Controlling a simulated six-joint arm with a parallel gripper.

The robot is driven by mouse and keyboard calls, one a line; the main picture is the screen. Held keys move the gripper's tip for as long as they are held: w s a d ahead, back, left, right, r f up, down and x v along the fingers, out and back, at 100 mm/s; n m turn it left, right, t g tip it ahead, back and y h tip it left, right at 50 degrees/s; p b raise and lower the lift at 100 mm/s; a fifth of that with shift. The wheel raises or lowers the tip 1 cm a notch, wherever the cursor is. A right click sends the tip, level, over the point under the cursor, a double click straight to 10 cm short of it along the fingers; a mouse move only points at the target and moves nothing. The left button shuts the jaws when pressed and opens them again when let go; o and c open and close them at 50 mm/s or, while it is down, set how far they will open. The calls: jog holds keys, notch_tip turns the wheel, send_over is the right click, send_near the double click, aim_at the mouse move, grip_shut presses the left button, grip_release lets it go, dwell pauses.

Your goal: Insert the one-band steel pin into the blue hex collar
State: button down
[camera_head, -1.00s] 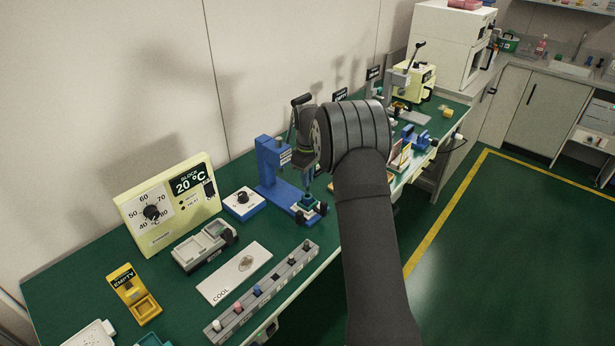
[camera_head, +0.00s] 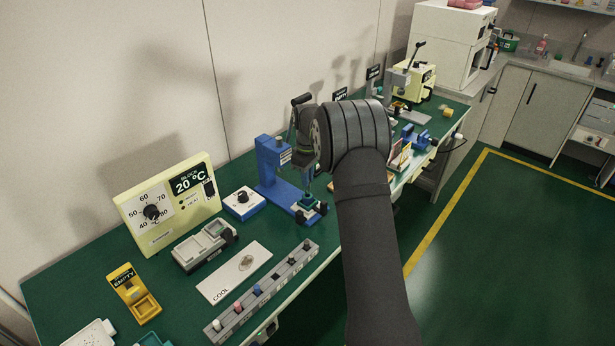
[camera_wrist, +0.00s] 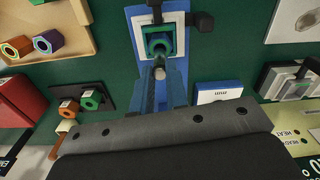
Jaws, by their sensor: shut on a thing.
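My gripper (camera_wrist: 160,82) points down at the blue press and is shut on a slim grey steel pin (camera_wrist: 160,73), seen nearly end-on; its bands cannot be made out. A blue and teal collar (camera_wrist: 158,42) with a round hole sits in the fixture on the press base, just beyond the pin in the wrist view. In the head view my gripper (camera_head: 309,178) is just above that teal collar (camera_head: 308,201), partly hidden by the press and my arm. I cannot tell whether the pin's end touches or enters the hole.
The blue press (camera_head: 268,165) stands close to the left of my gripper. A blue dial box (camera_head: 243,205), a white COOL plate (camera_head: 235,273) and a grey rack (camera_head: 265,292) with several small pieces lie nearby. A beige tray (camera_wrist: 75,12) holds loose hex collars.

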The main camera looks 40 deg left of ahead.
aim_at(308, 193)
jog(key=shift+f, duration=1.6)
jog(key=c, duration=1.3)
grip_release()
jog(key=shift+c, duration=0.2)
notch_tip(308, 193, up, 18)
jog(key=shift+f, duration=0.25)
notch_tip(308, 193, down, 17)
jog(key=shift+f, duration=0.2)
jog(key=shift+r, duration=0.2)
